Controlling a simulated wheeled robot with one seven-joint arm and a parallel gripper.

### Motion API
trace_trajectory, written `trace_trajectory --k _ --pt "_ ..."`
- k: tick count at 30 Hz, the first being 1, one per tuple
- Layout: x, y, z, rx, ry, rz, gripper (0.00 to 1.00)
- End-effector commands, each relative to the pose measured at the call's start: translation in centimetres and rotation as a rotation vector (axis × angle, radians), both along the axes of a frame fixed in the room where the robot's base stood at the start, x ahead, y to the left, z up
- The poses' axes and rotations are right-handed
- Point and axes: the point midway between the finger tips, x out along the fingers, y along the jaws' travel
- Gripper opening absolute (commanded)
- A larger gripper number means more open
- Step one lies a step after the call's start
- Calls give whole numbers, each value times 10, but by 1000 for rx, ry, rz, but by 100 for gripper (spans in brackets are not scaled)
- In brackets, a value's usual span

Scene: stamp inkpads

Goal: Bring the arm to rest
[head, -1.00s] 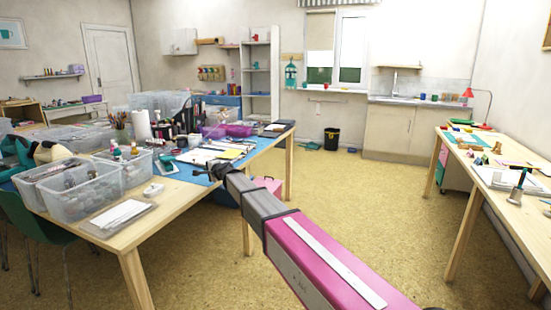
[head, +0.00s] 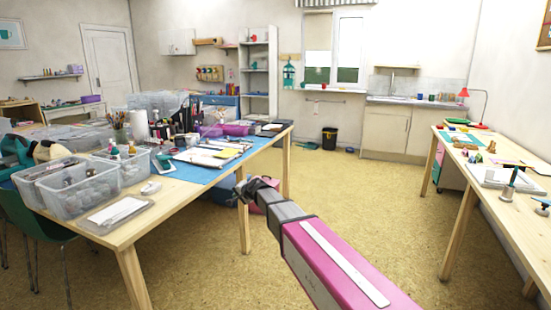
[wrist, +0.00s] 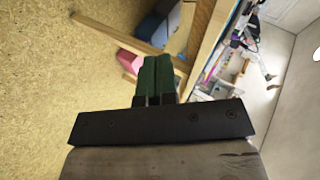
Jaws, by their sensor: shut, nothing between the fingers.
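My gripper (head: 248,186) is at the end of my pink and grey arm, out in front of the left table's right end in the head view. In the wrist view my gripper (wrist: 154,62) shows two dark green fingers side by side and touching, with nothing between them. It holds nothing and is over open floor beside the table, apart from the tabletop as far as I can tell.
The left table (head: 112,232) carries clear bins (head: 92,192), papers and many small supplies. Its leg (head: 243,222) stands close to my gripper. The right table (head: 470,179) holds stamps and trays. The floor (head: 385,215) between the tables is clear. A black bin (head: 329,138) stands at the back.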

Motion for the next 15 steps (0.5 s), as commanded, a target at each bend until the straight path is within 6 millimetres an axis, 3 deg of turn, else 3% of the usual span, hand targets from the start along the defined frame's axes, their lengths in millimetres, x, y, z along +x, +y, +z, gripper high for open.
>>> trace_trajectory --k 1,6,11,15 --pt "-19 -26 -14 -57 14 17 0" --pt "-73 -111 -61 -283 80 103 0" --pt "-133 -188 -99 -480 174 189 0" --pt "-191 -253 -124 -638 279 264 0"
